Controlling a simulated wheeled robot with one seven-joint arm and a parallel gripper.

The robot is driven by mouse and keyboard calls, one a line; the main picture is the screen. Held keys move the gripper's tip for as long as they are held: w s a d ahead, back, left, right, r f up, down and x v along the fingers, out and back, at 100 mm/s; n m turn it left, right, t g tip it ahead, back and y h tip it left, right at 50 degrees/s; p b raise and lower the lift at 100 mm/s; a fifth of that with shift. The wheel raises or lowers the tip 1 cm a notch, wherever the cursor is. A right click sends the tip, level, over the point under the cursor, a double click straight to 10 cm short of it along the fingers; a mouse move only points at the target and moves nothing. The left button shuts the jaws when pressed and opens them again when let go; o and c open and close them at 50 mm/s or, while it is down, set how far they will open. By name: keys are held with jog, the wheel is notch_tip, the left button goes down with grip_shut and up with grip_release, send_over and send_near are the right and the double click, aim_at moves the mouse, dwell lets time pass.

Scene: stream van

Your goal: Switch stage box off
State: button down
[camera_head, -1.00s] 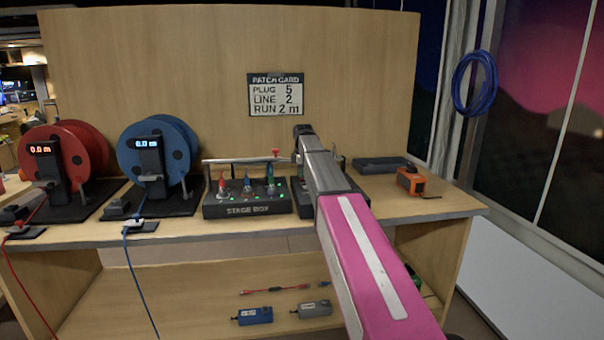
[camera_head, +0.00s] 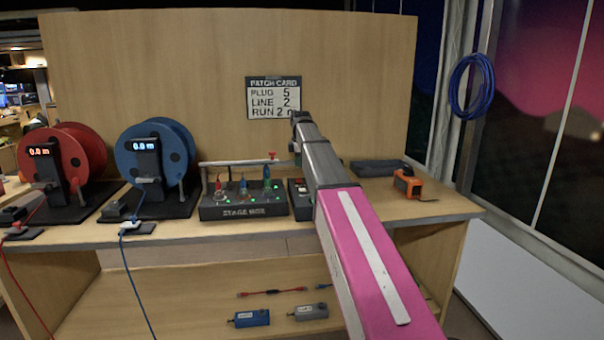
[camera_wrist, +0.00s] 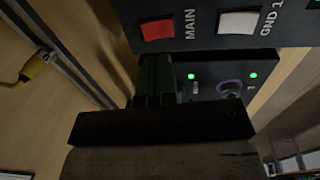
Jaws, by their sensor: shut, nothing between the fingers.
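The stage box (camera_head: 243,210) is a low dark box on the bench, with its name on the front, red, blue and green plugs on top and green lights. A second dark box (camera_head: 299,206) stands right beside it, mostly hidden by my arm. In the wrist view a dark panel holds a red MAIN switch (camera_wrist: 158,30) and a white GND 1 switch (camera_wrist: 239,22). I cannot tell for sure which box carries this panel. My gripper (camera_wrist: 155,62) is shut and empty, its fingers close to the panel edge below MAIN; contact is unclear.
A metal rail (camera_head: 235,161) with a red handle runs behind the stage box. A yellow handle (camera_wrist: 34,68) shows in the wrist view. Red (camera_head: 55,160) and blue (camera_head: 157,160) cable reels stand left. An orange tool (camera_head: 408,184) lies right. The patch card (camera_head: 273,98) hangs behind.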

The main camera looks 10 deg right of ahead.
notch_tip(320, 180, up, 8)
jog(key=s, duration=0.1)
jog(key=shift+f, duration=0.25)
jog(key=shift+a, duration=0.1)
